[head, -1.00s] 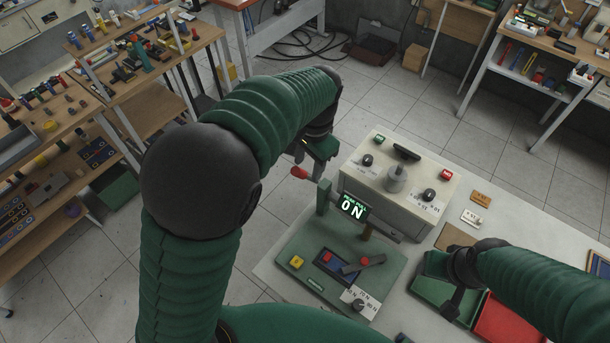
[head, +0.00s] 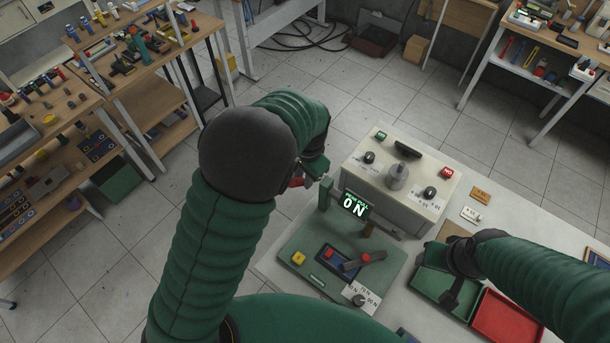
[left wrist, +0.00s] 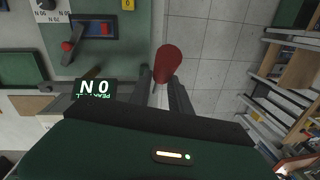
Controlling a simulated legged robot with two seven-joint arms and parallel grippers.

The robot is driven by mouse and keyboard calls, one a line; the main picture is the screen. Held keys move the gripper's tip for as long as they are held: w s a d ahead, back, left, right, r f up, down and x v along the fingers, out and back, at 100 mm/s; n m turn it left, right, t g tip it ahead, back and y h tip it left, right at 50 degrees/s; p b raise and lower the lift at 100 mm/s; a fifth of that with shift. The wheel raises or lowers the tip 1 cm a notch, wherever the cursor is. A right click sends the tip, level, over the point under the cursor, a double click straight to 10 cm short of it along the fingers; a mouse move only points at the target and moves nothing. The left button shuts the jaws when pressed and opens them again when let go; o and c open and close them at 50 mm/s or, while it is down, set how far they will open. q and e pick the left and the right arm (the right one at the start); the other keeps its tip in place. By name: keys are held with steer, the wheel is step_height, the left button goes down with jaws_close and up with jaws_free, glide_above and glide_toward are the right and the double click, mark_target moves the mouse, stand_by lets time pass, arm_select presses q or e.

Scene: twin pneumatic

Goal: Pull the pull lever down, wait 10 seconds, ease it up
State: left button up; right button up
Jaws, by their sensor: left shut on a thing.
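The pull lever's red handle (head: 297,183) sticks out to the left of the green post (head: 325,193) on the test fixture. My left gripper (head: 306,178) is at the handle and partly hidden by my wrist. In the left wrist view the red handle (left wrist: 168,62) lies between the two dark fingers of my left gripper (left wrist: 164,82), which are shut on it. The display (head: 355,204) beside the post reads 0 N. My right gripper (head: 452,290) hangs over the green tray; its jaws are too small and dark to read.
The green base plate (head: 300,240) carries a yellow block (head: 298,258) and a small red-tipped lever (head: 372,256). A grey control box (head: 385,200) with knobs and buttons stands behind. A green tray (head: 425,283) and red tray (head: 500,320) lie right. Floor is free at left.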

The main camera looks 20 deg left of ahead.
arm_select(q)
steer(key=shift+s+a, duration=0.1)
steer(key=shift+a, duration=0.4)
jaws_close()
steer(key=shift+d, duration=0.25)
steer(key=shift+a, duration=0.15)
arm_select(e)
steer(key=shift+f, duration=0.1)
